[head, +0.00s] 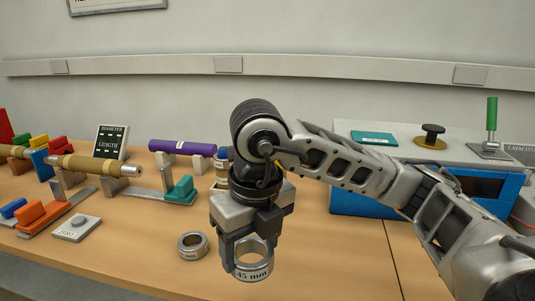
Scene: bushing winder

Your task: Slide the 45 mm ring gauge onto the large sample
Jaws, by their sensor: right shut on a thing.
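My right gripper (249,250) points down and is shut on the 45 mm ring gauge (253,275), a silver ring with its label facing me. It is held near the front of the wooden table, apart from any cylinder. A tan cylinder (98,165) with a silver shaft end rests in a grey fixture at the left. A purple cylinder (182,147) lies on a grey stand farther back. No label shows which one is the large sample. My left gripper is not in view.
A second silver ring (193,245) lies on the table (330,260) left of my right gripper. A ZERO button plate (76,229), a diameter and length display (110,142) and a blue-fronted unit (370,203) stand around.

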